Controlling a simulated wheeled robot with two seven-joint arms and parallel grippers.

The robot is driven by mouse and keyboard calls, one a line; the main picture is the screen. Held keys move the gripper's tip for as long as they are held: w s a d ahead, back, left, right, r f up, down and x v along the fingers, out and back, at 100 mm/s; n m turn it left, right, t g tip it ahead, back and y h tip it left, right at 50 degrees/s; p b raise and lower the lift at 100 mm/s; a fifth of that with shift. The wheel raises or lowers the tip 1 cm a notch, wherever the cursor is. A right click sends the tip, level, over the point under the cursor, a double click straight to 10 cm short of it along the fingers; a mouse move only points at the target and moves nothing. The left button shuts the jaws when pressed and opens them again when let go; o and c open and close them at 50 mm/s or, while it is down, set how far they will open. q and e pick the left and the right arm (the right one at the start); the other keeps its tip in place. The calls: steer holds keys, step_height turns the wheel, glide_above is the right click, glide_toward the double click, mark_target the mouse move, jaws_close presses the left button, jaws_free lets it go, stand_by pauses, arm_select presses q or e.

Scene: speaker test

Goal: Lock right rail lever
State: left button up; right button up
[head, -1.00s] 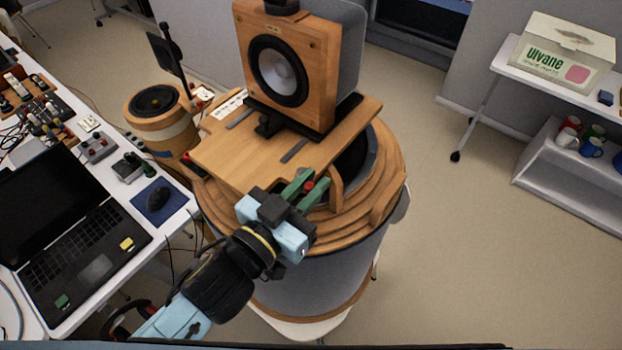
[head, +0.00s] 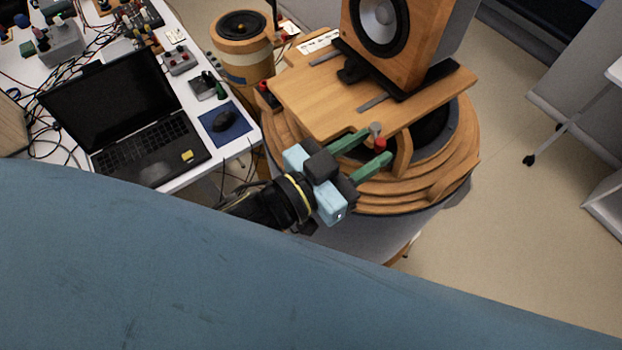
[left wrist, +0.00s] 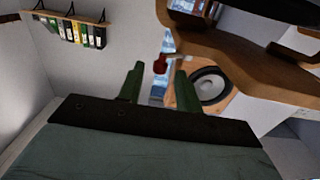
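A small lever with a red knob (head: 380,144) and a grey end beside it sits at the near edge of the wooden rail board (head: 318,104), under the speaker. My left gripper (head: 377,147) is open, with its green fingers on either side of the red knob. In the left wrist view the red knob (left wrist: 160,65) shows between the open fingertips, with a metal rod running right from it. I see a gap between knob and fingers there. Another dark part with red (head: 266,90) sits at the board's left edge. My right gripper is not in view.
The speaker (head: 405,40) stands on the board, above a ringed wooden drum (head: 455,165). A smaller round wooden unit (head: 243,45) stands behind left. A table with a laptop (head: 120,115) and mouse (head: 222,120) is at left.

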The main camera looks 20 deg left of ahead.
arm_select(q)
steer(key=v, duration=1)
steer(key=shift+s, duration=0.1)
steer(key=shift+o, duration=0.4)
